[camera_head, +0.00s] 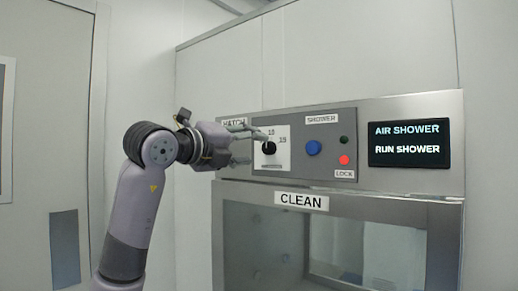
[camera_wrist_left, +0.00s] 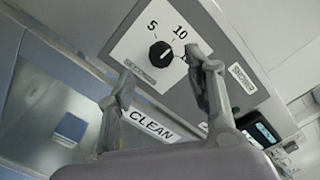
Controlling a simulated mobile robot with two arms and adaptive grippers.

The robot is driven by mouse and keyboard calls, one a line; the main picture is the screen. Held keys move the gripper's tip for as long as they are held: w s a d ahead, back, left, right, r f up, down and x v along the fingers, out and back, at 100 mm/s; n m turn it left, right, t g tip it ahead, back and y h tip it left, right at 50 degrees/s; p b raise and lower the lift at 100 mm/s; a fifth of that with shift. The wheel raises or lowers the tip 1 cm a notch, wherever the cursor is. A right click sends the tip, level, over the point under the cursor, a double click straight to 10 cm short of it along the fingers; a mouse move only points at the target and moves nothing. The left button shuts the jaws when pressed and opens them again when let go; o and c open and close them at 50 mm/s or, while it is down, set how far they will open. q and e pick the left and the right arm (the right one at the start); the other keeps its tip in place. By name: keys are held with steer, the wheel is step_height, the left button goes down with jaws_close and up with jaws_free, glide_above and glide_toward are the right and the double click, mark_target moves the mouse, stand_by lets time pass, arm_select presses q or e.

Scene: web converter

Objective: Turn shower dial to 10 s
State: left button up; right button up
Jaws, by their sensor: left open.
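The shower dial (camera_head: 269,148) is a small black knob on a white plate on the grey control panel. In the left wrist view the dial (camera_wrist_left: 160,54) shows below and between the numbers 5 and 10. I cannot tell for sure which number its pointer faces. My left gripper (camera_head: 247,147) is just left of and in front of the dial, its fingers spread towards the panel. My right gripper is not in view.
Right of the dial are a blue button (camera_head: 313,148), a green light (camera_head: 344,140), a red light (camera_head: 344,160) and a black display (camera_head: 409,143) reading AIR SHOWER, RUN SHOWER. Below is a glass hatch door (camera_head: 335,225) labelled CLEAN. A grey door (camera_head: 45,140) stands at left.

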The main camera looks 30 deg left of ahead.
arm_select(q)
steer(key=s, duration=0.7)
steer(key=shift+s+a, duration=0.2)
steer(key=shift+a, duration=0.1)
